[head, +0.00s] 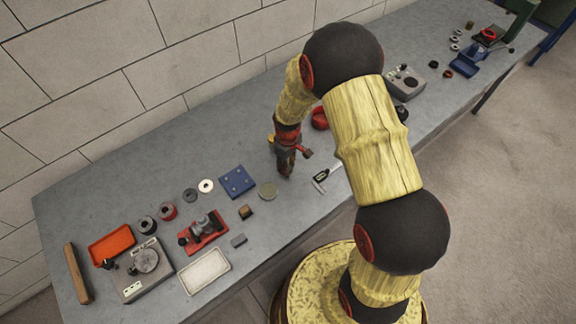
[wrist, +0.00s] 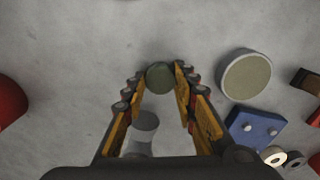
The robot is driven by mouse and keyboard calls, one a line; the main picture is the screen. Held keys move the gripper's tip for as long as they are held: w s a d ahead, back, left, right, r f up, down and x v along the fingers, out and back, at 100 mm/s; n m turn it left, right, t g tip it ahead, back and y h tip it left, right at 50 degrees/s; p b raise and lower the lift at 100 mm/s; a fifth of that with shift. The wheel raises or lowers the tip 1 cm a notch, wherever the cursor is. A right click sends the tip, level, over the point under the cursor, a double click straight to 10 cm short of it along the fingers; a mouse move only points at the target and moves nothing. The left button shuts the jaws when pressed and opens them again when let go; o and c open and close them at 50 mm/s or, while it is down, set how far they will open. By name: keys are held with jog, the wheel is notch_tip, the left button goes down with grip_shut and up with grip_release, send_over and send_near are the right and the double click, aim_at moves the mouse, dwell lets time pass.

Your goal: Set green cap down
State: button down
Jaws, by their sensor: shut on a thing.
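The green cap (wrist: 160,77) is a small dark green round piece, seen between my fingertips in the wrist view. My gripper (wrist: 161,78) is shut on it, one finger on each side. In the head view my gripper (head: 286,172) points down over the middle of the grey bench (head: 215,140), and the cap cannot be made out there. Whether the cap touches the bench top cannot be told. A greyish cylindrical shape (wrist: 143,130) shows between the fingers, nearer the palm.
A round grey-green disc (head: 268,190) and a blue block (head: 237,181) lie close to my gripper; both also show in the wrist view, right. A caliper-like tool (head: 325,178) lies to its right and a red round part (head: 320,118) behind. Bare bench surrounds the fingertips.

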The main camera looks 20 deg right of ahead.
jog(key=shift+f, duration=0.2)
jog(key=c, duration=1.5)
grip_release()
jog(key=shift+c, duration=0.2)
jog(key=shift+o, duration=0.6)
